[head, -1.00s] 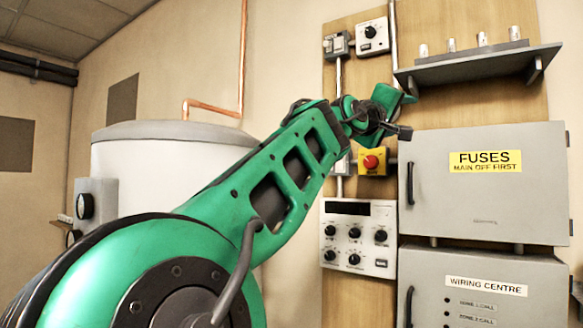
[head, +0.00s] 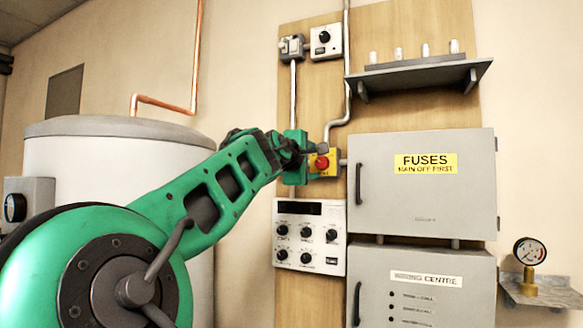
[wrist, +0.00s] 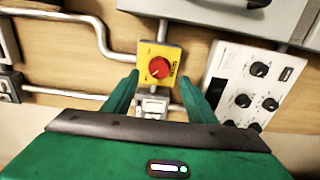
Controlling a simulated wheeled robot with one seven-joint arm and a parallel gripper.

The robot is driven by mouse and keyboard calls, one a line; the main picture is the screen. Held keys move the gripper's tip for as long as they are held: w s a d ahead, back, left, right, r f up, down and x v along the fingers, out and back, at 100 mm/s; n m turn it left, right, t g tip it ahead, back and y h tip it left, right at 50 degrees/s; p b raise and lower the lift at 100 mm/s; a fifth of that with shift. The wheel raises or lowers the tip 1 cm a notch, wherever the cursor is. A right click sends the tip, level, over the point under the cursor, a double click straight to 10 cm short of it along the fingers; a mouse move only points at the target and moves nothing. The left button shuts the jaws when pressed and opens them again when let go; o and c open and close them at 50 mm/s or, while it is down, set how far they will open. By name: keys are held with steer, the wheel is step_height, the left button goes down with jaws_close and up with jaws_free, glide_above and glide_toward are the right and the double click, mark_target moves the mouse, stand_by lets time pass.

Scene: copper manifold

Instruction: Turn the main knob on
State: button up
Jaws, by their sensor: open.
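The main knob is a round red knob (head: 322,162) on a yellow plate (head: 332,169), on the wooden wall board. My gripper (head: 303,158) is at the knob, overlapping the plate's left side in the head view and partly hiding it. In the wrist view, the red knob (wrist: 159,68) and yellow plate (wrist: 148,51) lie between and just beyond the fingertips of my open gripper (wrist: 159,76). Nothing is between the fingers, and I see no contact with the knob. Small print on the plate is too blurred to read.
A grey fuse cabinet (head: 470,190) stands right of the knob, and a panel of several black dials (head: 310,208) is below it. A shelf (head: 420,76) juts out above. A conduit (head: 345,112) runs down close to the plate. A white tank (head: 110,160) stands left.

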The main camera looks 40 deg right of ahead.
mark_target(321, 163)
steer(key=shift+x, duration=2.7)
steer(key=shift+s, duration=0.1)
